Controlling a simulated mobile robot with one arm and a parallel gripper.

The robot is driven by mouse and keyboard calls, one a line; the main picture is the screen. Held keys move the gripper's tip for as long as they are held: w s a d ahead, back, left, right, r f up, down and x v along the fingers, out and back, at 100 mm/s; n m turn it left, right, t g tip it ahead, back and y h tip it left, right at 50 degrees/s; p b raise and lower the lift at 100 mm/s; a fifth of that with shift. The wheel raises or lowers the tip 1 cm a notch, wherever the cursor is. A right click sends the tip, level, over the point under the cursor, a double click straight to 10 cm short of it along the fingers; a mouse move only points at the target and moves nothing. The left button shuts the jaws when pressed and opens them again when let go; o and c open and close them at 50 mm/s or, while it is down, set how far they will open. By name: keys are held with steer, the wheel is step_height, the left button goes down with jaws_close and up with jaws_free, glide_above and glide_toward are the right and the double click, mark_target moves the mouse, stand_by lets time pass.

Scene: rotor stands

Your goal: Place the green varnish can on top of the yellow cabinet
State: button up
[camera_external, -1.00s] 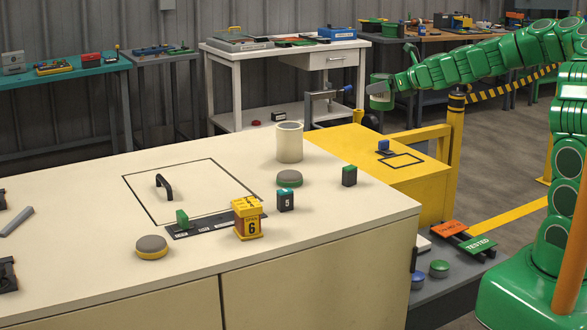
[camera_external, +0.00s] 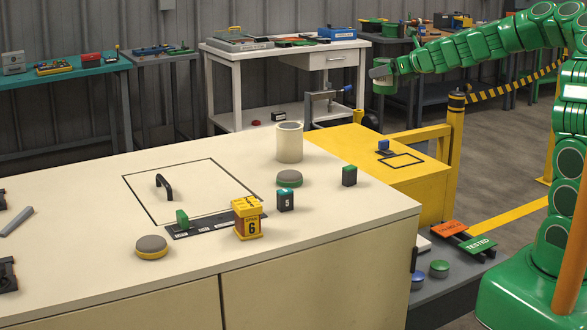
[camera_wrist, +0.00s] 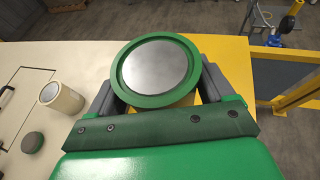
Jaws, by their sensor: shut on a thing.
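My gripper (camera_external: 380,75) is shut on the green varnish can (camera_external: 383,86) and holds it in the air, above and beyond the yellow cabinet (camera_external: 425,187). In the wrist view the can (camera_wrist: 152,72) shows its grey round lid and green rim between the dark jaws of my gripper (camera_wrist: 155,90). The yellow cabinet's top (camera_wrist: 236,55) lies below the can there and is partly hidden by it and by my gripper. The cabinet top bears a black outlined square (camera_external: 403,160), bare inside, with a small blue-topped item beside it.
A yellow rail and post (camera_external: 454,150) stand at the cabinet's right. A cream workbench (camera_external: 330,220) in front holds a cream cylinder (camera_external: 289,143), a yellow block marked 6 (camera_external: 247,218) and several small items. A white table (camera_external: 260,48) stands behind.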

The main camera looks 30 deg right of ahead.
steer(key=shift+r, duration=0.4)
steer(key=shift+s+d+f+n+g+y, duration=0.15)
steer(key=shift+s+f+n+y, duration=0.05)
steer(key=shift+s+n+y, duration=0.25)
steer(key=shift+s+d+f+n+g+y, duration=0.1)
steer(key=shift+s+d+f+n+y, duration=0.1)
steer(key=shift+s+n+y, duration=0.3)
steer(key=shift+s+d+f+n+g+y, duration=0.15)
steer(key=shift+s+f+y, duration=0.1)
steer(key=shift+s, duration=0.35)
steer(key=s+d+f+n+g+y, duration=0.15)
steer(key=s+n+g+y, duration=0.3)
steer(key=s, duration=0.65)
step_height(320, 180, up, 3)
steer(key=n+g+y, duration=0.3)
steer(key=n+g, duration=0.2)
steer(key=n, duration=0.1)
glide_above(445, 259)
steer(key=shift+h, duration=0.25)
step_height(445, 259, down, 45)
steer(key=shift+r, duration=0.2)
steer(key=shift+f, duration=0.15)
steer(key=o, duration=1.2)
